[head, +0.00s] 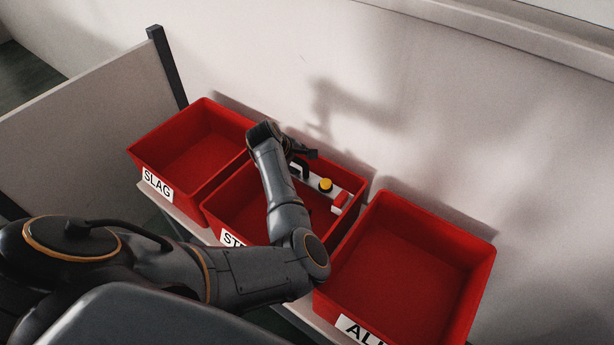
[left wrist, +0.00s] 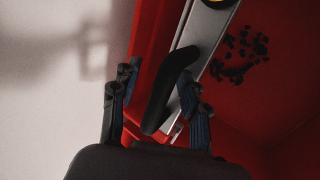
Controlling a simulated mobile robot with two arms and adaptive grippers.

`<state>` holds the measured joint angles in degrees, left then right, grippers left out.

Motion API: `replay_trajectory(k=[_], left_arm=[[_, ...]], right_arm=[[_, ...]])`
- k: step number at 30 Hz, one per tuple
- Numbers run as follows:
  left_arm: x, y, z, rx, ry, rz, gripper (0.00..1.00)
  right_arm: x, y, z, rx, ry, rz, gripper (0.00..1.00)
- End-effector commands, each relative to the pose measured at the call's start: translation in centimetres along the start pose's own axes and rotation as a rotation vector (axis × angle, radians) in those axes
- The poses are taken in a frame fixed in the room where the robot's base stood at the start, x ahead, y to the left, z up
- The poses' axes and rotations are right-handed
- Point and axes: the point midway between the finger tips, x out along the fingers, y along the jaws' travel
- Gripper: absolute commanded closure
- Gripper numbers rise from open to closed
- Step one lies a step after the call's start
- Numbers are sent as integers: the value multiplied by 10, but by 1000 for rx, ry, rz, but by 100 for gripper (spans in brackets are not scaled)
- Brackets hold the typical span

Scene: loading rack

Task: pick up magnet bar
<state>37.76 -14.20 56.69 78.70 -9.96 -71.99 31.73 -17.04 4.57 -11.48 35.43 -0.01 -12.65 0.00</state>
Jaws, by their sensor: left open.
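My left gripper (head: 306,154) is over the bar's handle end, and my arm hides part of the bar. In the left wrist view the bar (left wrist: 205,30) runs up the picture. The black handle (left wrist: 165,92) shows between the open fingers of my left gripper (left wrist: 157,100). Contact with the handle cannot be told. My right gripper is not seen.
A red bin labelled SLAG (head: 195,142) stands left and another red bin (head: 405,265) stands right; both look empty. Small dark pieces (left wrist: 240,52) lie on the middle bin's floor. A pale wall (head: 440,110) stands close behind the bins.

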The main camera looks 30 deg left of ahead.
Motion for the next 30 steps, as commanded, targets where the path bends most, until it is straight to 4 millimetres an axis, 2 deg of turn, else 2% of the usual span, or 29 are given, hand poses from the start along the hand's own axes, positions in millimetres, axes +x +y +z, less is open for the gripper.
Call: replay_trajectory(k=[4,9,11,15,26,30], left_arm=[[-1,1,0,0,1,0,57],[-1,1,0,0,1,0,92],[-1,0,0,0,0,-1,100],[-1,0,0,0,-1,-2,100],[-2,1,1,0,-2,-1,100],[-8,6,0,0,-1,1,100]], right_arm=[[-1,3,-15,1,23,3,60],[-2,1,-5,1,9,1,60],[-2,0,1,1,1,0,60],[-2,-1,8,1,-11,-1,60],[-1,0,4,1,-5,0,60],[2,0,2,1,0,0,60]])
